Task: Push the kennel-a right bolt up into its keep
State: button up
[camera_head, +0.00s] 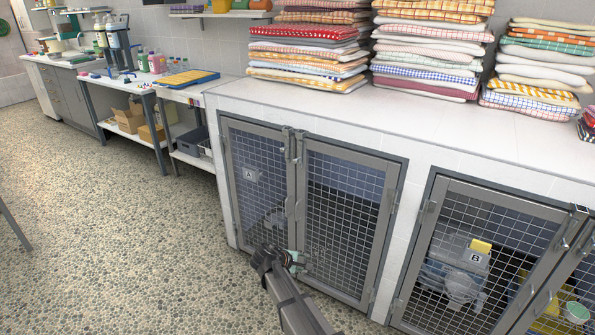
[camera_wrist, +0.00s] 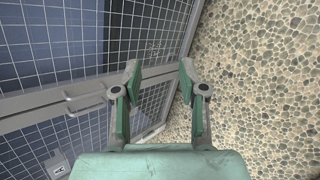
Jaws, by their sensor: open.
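Kennel A has two mesh doors in grey frames, a left door (camera_head: 256,180) with an "A" plate (camera_head: 249,174) and a right door (camera_head: 340,215). Both look closed. Metal bolt hardware (camera_head: 298,146) sits at the top where the doors meet; I cannot clearly tell whether the right bolt is in its keep. My gripper (camera_head: 290,257) is low in front of the meeting stiles. In the wrist view my gripper (camera_wrist: 158,74) is open with nothing between its fingers. A bar-like metal fitting (camera_wrist: 83,103) shows on the stiles, left of the fingers and apart from them.
Kennel B (camera_head: 428,200) stands to the right, with a "B" plate. Folded towel stacks (camera_head: 430,50) stand on the white counter (camera_head: 300,103) above. A bench (camera_head: 125,85) with bottles stands at the back left. The pebbled floor (camera_head: 120,220) to the left is clear.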

jog(key=w+a+r+n+t+h+b, duration=0.1)
jog(key=w+a+r+n+t, duration=0.2)
jog(key=w+a+r, duration=0.45)
jog(key=w+a+r+n+t, duration=0.3)
jog(key=w+r+n, duration=0.15)
jog(key=r, duration=0.65)
jog(key=n+t+h, duration=0.1)
jog(key=n+t, duration=0.2)
jog(key=n, duration=0.3)
send_near(295, 161)
jog(key=x, duration=1.2)
jog(key=shift+f+b, duration=0.15)
jog(key=shift+b, duration=0.15)
grip_shut()
